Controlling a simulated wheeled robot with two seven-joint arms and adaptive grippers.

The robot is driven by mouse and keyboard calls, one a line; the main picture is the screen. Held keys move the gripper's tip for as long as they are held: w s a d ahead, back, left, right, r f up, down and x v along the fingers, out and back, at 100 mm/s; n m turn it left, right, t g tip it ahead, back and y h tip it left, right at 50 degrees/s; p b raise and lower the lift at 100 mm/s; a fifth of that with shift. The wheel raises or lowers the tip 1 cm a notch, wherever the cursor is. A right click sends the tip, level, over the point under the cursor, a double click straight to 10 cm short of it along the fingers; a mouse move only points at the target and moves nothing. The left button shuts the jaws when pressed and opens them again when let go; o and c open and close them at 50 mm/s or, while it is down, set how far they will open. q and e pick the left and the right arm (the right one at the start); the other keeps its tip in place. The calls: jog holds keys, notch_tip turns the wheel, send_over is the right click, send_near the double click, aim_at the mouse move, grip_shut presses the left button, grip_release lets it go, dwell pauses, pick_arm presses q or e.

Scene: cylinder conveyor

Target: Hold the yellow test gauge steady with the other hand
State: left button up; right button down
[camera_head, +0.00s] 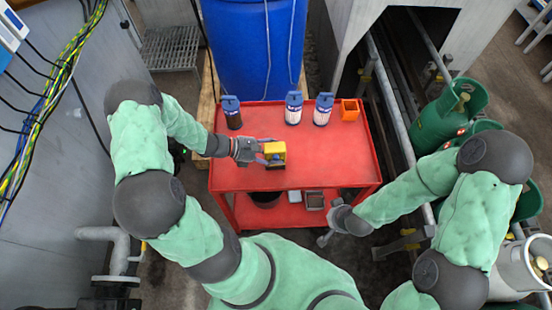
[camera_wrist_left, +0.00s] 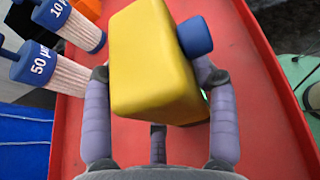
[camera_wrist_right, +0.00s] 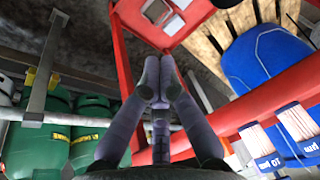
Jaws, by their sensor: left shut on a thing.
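The yellow test gauge (camera_head: 276,153) is a small block on the left part of the red cart's top. My left gripper (camera_head: 262,154) reaches it from the left and is shut on it. In the left wrist view, the yellow gauge (camera_wrist_left: 150,65) sits between the gripper's fingers, with a blue knob (camera_wrist_left: 194,36) on its right side. I cannot tell whether its base touches the cart top. My right gripper (camera_head: 324,239) is low by the cart's front right corner, away from the gauge. In the right wrist view its fingertips (camera_wrist_right: 160,78) are together, with nothing between them.
On the red cart (camera_head: 225,178) stand a dark blue-capped cartridge (camera_head: 232,115), two white blue-capped cartridges (camera_head: 293,110) and an orange box (camera_head: 349,109). A blue barrel (camera_head: 255,45) stands behind. Green cylinders (camera_head: 438,125) are at the right. The cart top's right front is clear.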

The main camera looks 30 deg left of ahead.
aim_at(276, 158)
jog(key=s+a+r+n+t, duration=0.2)
jog(key=s+a+r+n, duration=0.1)
jog(key=a+r+n, duration=0.3)
jog(key=s+a+r+n+t, duration=0.3)
jog(key=a+r+n, duration=0.4)
jog(key=a, duration=0.3)
jog(key=shift+s+a+r+t+y, duration=0.2)
jog(key=shift+s+r+t+y, duration=0.15)
jog(key=shift+r, duration=0.2)
jog(key=shift+w, duration=0.15)
jog(key=w+a, duration=0.5)
jog(key=w, duration=0.2)
dwell(1.2)
jog(key=shift+w+a, duration=0.25)
jog(key=shift+w, duration=0.1)
